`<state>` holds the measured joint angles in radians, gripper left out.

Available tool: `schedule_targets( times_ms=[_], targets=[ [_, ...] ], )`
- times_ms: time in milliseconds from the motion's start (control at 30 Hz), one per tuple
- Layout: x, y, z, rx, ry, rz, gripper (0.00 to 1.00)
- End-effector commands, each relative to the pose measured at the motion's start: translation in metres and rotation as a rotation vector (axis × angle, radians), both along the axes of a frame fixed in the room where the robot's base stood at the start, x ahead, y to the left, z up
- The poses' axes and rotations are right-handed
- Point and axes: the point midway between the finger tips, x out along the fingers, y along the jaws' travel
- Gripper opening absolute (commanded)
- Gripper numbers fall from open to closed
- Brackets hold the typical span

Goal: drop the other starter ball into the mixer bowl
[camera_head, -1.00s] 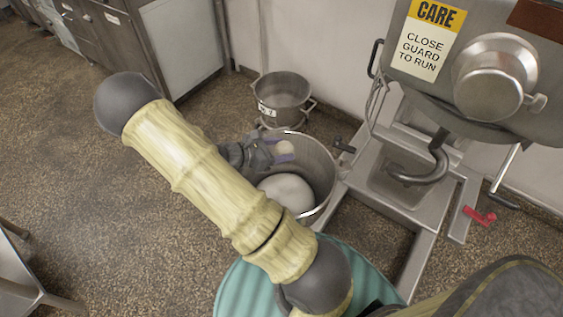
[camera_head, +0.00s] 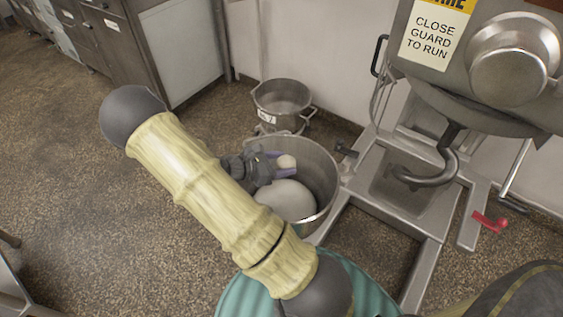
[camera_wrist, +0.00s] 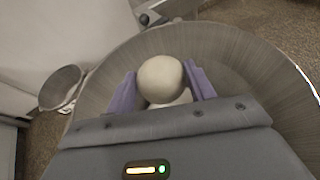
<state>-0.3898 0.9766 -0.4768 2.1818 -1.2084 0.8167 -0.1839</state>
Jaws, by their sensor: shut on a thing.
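My gripper (camera_head: 280,161) is shut on a small pale starter ball (camera_head: 287,162), held between its purple fingers over the mixer bowl. The wrist view shows the starter ball (camera_wrist: 160,79) between the two fingers, with the bowl's wall (camera_wrist: 235,50) around and beyond it. The mixer bowl (camera_head: 322,170) is a large metal bowl on the floor beside the mixer's base. A large pale rounded mass (camera_head: 288,200) lies inside it, below my gripper. My arm hides the bowl's left side in the head view.
A smaller metal pot (camera_head: 282,98) with handles stands behind the bowl. The mixer head with its hook (camera_head: 435,178) and guard sign (camera_head: 437,38) is at the right. Open speckled floor (camera_head: 80,170) spreads left.

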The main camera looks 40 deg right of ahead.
Motion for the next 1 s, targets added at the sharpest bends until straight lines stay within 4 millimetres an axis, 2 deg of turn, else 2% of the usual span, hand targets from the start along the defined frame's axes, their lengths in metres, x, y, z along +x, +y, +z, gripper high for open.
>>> schedule_targets(
  times_ms=[33,133,500,533,633,1000],
  targets=[
    [0.0001,-0.0002,-0.0103,-0.001,0.000,0.000,0.29],
    [0.0001,-0.0003,-0.0161,-0.001,0.000,0.000,0.29],
    [0.0000,-0.0003,-0.0171,-0.001,0.000,0.000,0.29],
    [0.0000,-0.0003,-0.0171,-0.001,0.000,0.000,0.58],
    [0.0000,-0.0002,-0.0172,-0.001,0.000,0.000,0.77],
    [0.0006,0.0023,-0.0160,0.000,0.000,0.001,0.79]
  ],
)
